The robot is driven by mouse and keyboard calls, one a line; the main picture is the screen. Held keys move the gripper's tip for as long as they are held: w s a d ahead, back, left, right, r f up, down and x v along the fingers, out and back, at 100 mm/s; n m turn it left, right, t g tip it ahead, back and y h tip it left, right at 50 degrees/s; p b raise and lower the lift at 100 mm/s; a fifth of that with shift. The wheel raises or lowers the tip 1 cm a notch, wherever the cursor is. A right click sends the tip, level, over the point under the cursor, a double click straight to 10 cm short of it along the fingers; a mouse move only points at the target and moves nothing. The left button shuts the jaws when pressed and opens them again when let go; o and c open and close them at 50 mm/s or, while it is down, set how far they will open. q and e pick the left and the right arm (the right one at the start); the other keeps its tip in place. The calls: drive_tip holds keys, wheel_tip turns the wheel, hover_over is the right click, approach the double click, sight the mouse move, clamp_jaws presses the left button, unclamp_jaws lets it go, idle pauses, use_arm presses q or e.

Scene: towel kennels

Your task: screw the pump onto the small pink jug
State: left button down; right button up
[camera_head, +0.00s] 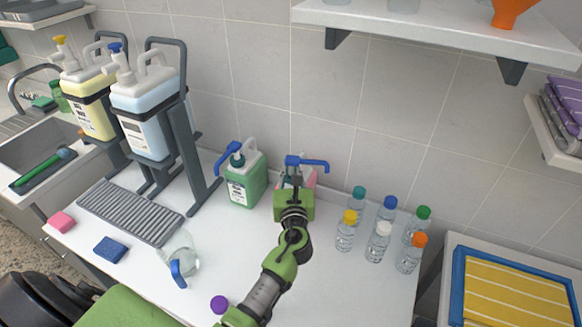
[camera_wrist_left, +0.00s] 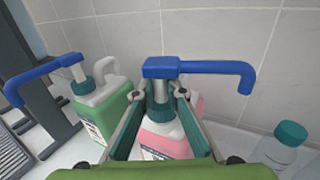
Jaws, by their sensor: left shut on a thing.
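The small pink jug (camera_head: 309,177) stands near the wall, mostly hidden behind my left gripper in the head view. In the left wrist view its pink body (camera_wrist_left: 165,145) shows between the fingers. The pump (camera_head: 307,162) has a blue spout pointing right and a teal collar (camera_wrist_left: 160,110). It is upright over the jug's neck, with the collar at the jug's top; I cannot tell whether it is threaded. My left gripper (camera_wrist_left: 160,96) is shut on the pump, a finger on each side of the collar. My right gripper is not in view.
A green jug with a blue pump (camera_head: 244,180) stands close on the left. Several capped bottles (camera_head: 377,245) stand to the right. A rack holds large jugs (camera_head: 147,115) on the left.

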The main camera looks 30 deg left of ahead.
use_arm(q)
drive_tip(key=shift+f, duration=0.2)
idle(0.5)
drive_tip(key=c, duration=2)
unclamp_jaws()
drive_tip(key=shift+s, duration=0.1)
drive_tip(key=shift+s+d+f, duration=0.1)
drive_tip(key=shift+s+d, duration=0.15)
drive_tip(key=shift+s, duration=0.05)
drive_tip(key=v, duration=1.1)
drive_tip(key=shift+s, duration=0.1)
